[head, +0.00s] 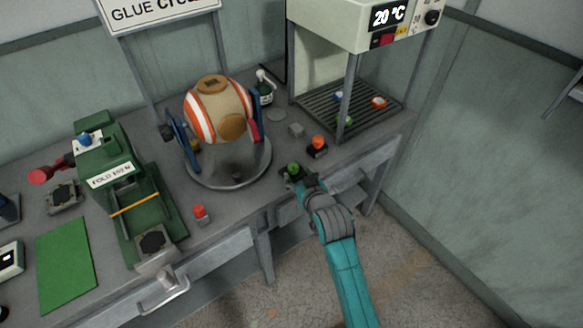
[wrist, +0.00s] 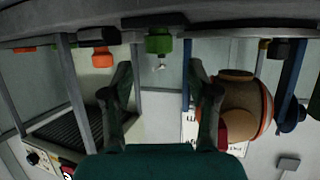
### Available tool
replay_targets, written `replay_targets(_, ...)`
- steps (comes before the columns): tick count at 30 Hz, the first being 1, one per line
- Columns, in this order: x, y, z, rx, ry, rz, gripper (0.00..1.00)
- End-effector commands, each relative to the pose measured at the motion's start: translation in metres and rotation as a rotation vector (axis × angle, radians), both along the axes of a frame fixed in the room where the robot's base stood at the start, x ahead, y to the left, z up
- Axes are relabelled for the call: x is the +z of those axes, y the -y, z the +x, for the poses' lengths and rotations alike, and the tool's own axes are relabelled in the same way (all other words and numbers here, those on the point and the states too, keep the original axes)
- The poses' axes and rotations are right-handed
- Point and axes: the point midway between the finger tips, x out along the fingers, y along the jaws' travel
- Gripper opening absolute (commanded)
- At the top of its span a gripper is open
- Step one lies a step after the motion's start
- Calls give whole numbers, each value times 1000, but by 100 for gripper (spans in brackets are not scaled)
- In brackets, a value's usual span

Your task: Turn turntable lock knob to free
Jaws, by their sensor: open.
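A striped orange-and-cream ball (head: 212,112) sits in a blue yoke (head: 256,108) on the round grey turntable (head: 228,178). A green knob (head: 293,169) stands at the bench's front edge, right of the turntable. My gripper (head: 299,180) is at this edge, close to the green knob. In the wrist view, which looks upside down, the gripper's two fingers (wrist: 160,78) are apart and empty. The green knob (wrist: 158,44) shows just beyond and between the fingertips; contact cannot be told. No label shows which knob is the turntable lock.
An orange-topped knob (head: 317,143) stands right of and behind the green one. A red knob (head: 200,211) is at the front left. A green press (head: 118,180) stands further left. A heater cabinet with a wire shelf (head: 370,100) stands at right. Open floor lies before the bench.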

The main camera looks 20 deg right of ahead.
Motion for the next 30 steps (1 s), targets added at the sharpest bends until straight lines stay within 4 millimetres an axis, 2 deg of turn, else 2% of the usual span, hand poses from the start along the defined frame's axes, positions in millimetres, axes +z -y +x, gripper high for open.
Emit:
replay_targets(6,-14,-1,36,1,0,0,60)
replay_targets(12,-23,-1,56,1,0,-1,60)
replay_targets(24,-26,-1,62,1,-1,-1,60)
replay_targets(26,-26,-1,62,1,-1,-1,47)
replay_targets(30,-26,-1,62,1,-1,-1,12)
